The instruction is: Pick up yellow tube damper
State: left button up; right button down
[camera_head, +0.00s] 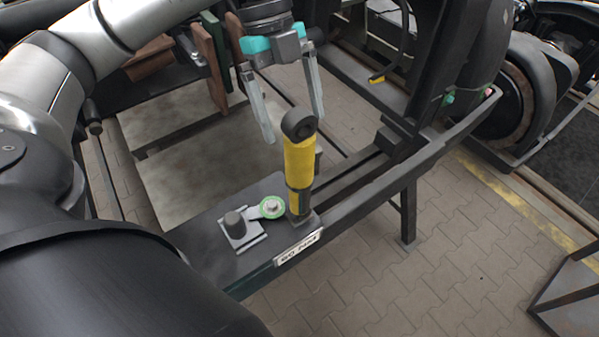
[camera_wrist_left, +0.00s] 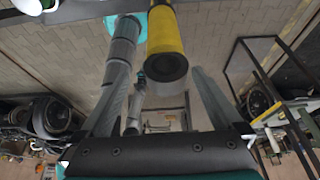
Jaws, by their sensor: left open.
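The yellow tube damper (camera_head: 299,163) stands upright on the dark beam of the frame, with a black eye at its top and a dark foot at its base. My left gripper (camera_head: 294,128) hangs just above and behind it with its two grey fingers spread, open and empty. In the head view the damper's top eye overlaps the gap between the fingertips; I cannot tell whether they touch. In the left wrist view the damper (camera_wrist_left: 165,32) comes down from the top edge, ahead of the open fingers, its dark round end towards the camera. My right gripper is not seen.
Beside the damper's base, a green-ringed part (camera_head: 271,207) and a small bracket with a dark knob (camera_head: 238,230) lie on the beam (camera_head: 205,235). A label plate (camera_head: 298,247) is on its front. Brown plates (camera_head: 212,62) stand left of the gripper; a dark upright (camera_head: 432,65) stands right.

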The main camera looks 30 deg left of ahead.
aim_at(300, 130)
pick_arm(q)
jog(key=shift+x, duration=1.1)
jog(key=f, duration=0.2)
jog(key=d+f, duration=0.1)
jog(key=shift+w+f, duration=0.25)
jog(key=shift+f, duration=0.05)
jog(key=shift+s+d+f, duration=0.1)
jog(key=shift+d+f, duration=0.15)
jog(key=shift+f, duration=0.25)
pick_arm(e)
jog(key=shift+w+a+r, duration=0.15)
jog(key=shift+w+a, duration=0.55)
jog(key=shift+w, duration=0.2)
pick_arm(q)
jog(key=shift+c, duration=0.4)
jog(key=c, duration=1.5)
grip_shut()
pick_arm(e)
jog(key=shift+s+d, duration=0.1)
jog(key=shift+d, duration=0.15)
pick_arm(q)
jog(key=shift+r, duration=0.1)
